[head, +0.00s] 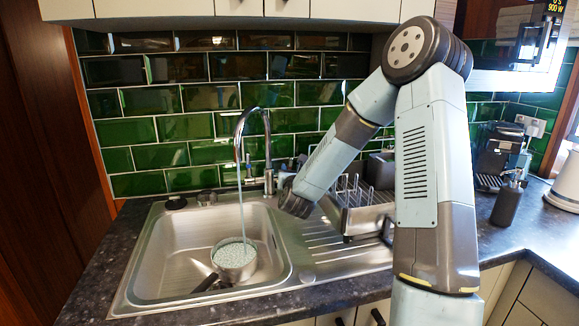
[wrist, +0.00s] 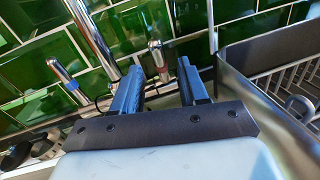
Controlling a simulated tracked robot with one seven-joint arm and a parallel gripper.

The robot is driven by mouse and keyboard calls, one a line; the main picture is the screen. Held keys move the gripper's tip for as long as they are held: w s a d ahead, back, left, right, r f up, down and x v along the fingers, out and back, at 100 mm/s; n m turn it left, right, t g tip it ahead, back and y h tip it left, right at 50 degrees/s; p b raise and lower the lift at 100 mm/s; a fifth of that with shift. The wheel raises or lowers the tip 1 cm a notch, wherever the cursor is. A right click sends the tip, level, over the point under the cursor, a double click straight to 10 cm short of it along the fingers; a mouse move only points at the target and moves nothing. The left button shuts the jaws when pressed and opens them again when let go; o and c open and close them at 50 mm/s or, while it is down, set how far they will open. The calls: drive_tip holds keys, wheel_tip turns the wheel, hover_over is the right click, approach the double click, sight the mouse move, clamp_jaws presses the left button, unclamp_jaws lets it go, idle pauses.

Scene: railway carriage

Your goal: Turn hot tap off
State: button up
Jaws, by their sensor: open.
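The chrome tap (head: 268,150) stands behind the sink, its spout curving left. Water (head: 241,205) runs from it into a metal pan (head: 236,262) in the sink basin (head: 180,255). In the wrist view, a tap handle with a blue band (wrist: 66,79) is left of the tap column (wrist: 92,35). The other handle, the hot one (wrist: 157,58), is right of the column and has a dark reddish band. My gripper (wrist: 158,82) is open, its fingers on either side of this handle in the picture. Contact cannot be told. My arm mostly hides the gripper in the head view.
A dish rack (head: 362,194) stands on the drainer, close right of my gripper; its metal side (wrist: 262,48) shows in the wrist view. Green tiles (head: 150,130) rise close behind the tap. A soap dispenser (head: 508,201) is at the right. Cupboards hang above.

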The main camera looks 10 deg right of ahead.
sight(290, 166)
drive_tip(key=shift+w+d, duration=0.2)
drive_tip(key=shift+w, duration=1)
drive_tip(key=shift+w+d, duration=0.2)
drive_tip(key=shift+w, duration=1)
clamp_jaws()
